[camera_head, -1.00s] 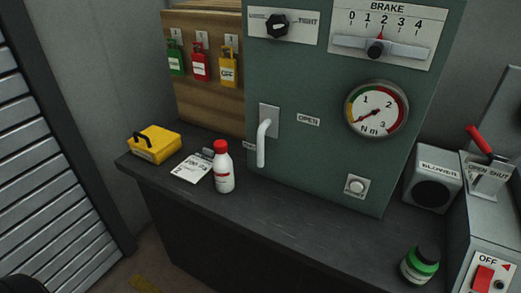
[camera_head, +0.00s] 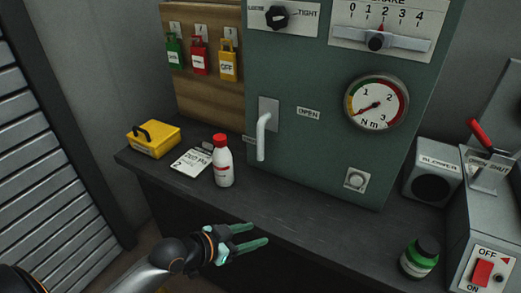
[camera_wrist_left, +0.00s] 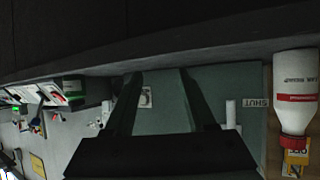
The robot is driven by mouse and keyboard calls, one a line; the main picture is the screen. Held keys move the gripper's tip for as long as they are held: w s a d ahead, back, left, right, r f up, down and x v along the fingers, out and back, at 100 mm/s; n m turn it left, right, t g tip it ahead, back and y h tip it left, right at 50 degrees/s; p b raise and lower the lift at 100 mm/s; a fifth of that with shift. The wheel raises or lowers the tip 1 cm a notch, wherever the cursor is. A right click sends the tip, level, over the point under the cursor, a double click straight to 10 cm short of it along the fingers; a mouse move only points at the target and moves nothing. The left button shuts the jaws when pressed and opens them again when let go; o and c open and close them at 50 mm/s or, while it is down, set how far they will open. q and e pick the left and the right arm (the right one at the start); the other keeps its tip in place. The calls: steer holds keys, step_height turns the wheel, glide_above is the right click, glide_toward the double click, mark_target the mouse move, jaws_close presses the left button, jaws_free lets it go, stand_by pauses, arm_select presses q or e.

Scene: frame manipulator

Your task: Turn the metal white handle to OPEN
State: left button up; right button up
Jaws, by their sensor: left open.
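The white metal handle (camera_head: 262,135) hangs down from a grey plate on the green cabinet (camera_head: 310,160). The OPEN label (camera_head: 308,112) is to its right. A label at its lower left is partly hidden in the head view; the left wrist view shows a SHUT label (camera_wrist_left: 238,104). My left gripper (camera_head: 259,234) is open and empty, in front of the counter's front edge, below the handle and well apart from it. Its fingers (camera_wrist_left: 158,75) also show in the left wrist view. My right gripper is not in view.
A white bottle with a red cap (camera_head: 222,162) stands on the counter left of the handle, near a card (camera_head: 191,162) and a yellow box (camera_head: 153,140). A green-labelled jar (camera_head: 419,258) stands at the right. The counter below the handle is clear.

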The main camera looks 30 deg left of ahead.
mark_target(258, 145)
arm_select(q)
steer(key=w+a+r+n+t+y, duration=0.1)
steer(key=w+a+r+n+t, duration=0.1)
steer(key=w+a+r+t, duration=0.65)
steer(key=shift+g, duration=0.95)
steer(key=w, duration=0.4)
steer(key=w+r, duration=0.1)
steer(key=w, duration=0.3)
steer(key=w+r, duration=0.1)
steer(key=w, duration=0.3)
steer(key=shift+w+d+r, duration=0.15)
steer(key=shift+d+r, duration=0.05)
steer(key=shift+d, duration=0.1)
steer(key=shift+c, duration=0.2)
jaws_close()
